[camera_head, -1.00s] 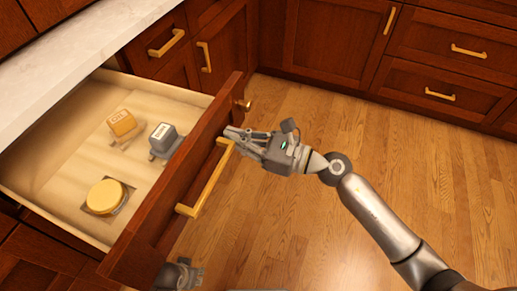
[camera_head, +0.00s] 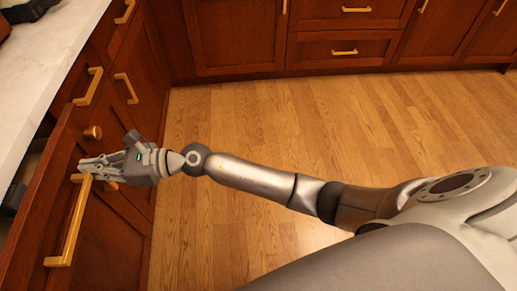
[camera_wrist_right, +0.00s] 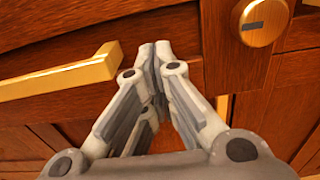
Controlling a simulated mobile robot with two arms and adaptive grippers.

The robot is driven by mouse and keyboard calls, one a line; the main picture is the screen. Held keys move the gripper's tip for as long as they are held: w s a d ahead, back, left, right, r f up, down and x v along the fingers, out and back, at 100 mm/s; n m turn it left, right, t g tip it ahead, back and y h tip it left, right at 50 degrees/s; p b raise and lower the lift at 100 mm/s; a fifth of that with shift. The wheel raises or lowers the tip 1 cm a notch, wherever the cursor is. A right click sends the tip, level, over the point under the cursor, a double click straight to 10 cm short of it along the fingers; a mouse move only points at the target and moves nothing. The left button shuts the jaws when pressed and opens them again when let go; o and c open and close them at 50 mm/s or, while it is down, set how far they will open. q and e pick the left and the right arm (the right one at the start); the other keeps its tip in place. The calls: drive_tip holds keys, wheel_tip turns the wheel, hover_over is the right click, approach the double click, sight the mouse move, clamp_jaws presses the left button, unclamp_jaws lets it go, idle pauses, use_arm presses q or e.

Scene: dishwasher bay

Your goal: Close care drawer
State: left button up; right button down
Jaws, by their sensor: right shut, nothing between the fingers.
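The care drawer's wooden front (camera_head: 42,185) is at the left edge of the head view, with its long gold handle (camera_head: 68,222). A narrow dark gap shows between the counter and the front, so the drawer is part open; most of its inside is out of view. My right gripper (camera_head: 82,165) is shut and empty, its tips at the drawer front by the far end of the handle. In the right wrist view the closed fingertips (camera_wrist_right: 155,46) meet or nearly meet the wood, right of the handle (camera_wrist_right: 60,78). My left gripper is out of view.
A round gold knob (camera_head: 93,132) is just beyond the right gripper; it also shows in the wrist view (camera_wrist_right: 262,22). The pale countertop (camera_head: 50,75) runs along the left. Cabinets (camera_head: 240,35) line the back. The wooden floor (camera_head: 340,125) is clear.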

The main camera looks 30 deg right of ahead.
drive_tip(key=x, duration=0.6)
drive_tip(key=shift+b, duration=0.3)
drive_tip(key=shift+w+a, duration=0.3)
drive_tip(key=shift+a, duration=0.35)
drive_tip(key=shift+r, duration=0.15)
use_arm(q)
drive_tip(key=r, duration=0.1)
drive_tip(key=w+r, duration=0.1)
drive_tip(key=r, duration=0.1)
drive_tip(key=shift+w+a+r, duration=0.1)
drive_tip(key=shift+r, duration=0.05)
use_arm(e)
drive_tip(key=shift+r, duration=0.15)
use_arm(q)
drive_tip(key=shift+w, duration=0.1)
